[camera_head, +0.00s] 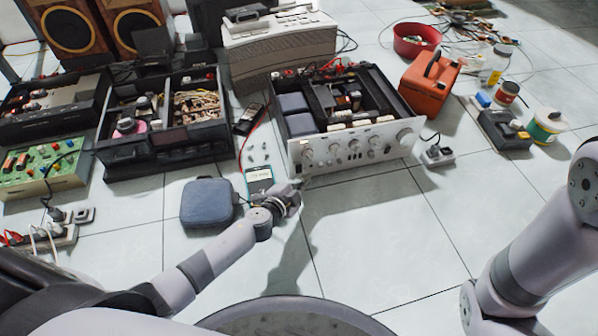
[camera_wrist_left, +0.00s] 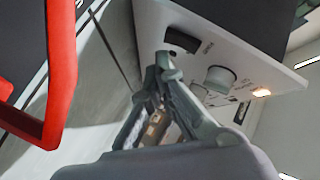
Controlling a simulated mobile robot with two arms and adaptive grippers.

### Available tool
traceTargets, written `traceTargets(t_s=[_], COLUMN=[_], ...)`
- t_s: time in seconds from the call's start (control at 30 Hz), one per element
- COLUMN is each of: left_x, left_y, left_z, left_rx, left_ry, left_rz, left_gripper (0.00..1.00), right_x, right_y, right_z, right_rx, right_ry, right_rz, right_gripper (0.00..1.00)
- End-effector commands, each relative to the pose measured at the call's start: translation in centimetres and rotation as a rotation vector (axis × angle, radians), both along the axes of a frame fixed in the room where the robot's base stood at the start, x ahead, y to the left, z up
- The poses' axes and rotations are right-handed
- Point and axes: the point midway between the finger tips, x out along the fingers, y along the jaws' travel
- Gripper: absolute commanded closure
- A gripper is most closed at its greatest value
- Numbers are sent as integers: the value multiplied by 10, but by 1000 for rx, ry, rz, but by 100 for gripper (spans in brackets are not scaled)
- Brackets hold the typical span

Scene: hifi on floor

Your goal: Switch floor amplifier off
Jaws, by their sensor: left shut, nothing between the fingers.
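The amplifier (camera_head: 348,150) sits on the floor with its lid off and its silver front panel, with several knobs, facing me. In the left wrist view its panel (camera_wrist_left: 240,55) shows a black switch (camera_wrist_left: 182,39), a knob (camera_wrist_left: 219,79) and a lit orange light (camera_wrist_left: 262,93). My left gripper (camera_head: 294,193) is in front of the panel's lower left corner. In the left wrist view its fingertips (camera_wrist_left: 165,66) are together and empty, close below the black switch. I cannot tell whether they touch the panel. My right arm shows at the right, but its gripper is out of frame.
A blue-grey pouch (camera_head: 207,202) lies left of my left gripper. A red cable (camera_head: 243,150) and a multimeter (camera_head: 259,180) are beside the amplifier. Other opened units (camera_head: 165,140) stand left, an orange case (camera_head: 430,82) right. The front floor is mostly clear.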

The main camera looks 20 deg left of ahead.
Motion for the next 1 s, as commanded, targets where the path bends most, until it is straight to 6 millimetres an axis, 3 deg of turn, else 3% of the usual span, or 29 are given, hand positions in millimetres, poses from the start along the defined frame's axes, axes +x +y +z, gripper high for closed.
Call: traceTargets(t_s=[1.0], left_x=[10], left_y=[7], left_z=[-1], left_rx=[0], left_ry=[0], left_rz=[0], left_gripper=[100], right_x=[0], right_y=[0], right_z=[-3], right_rx=[-1], right_ry=[0], right_rz=[2], right_gripper=[100])
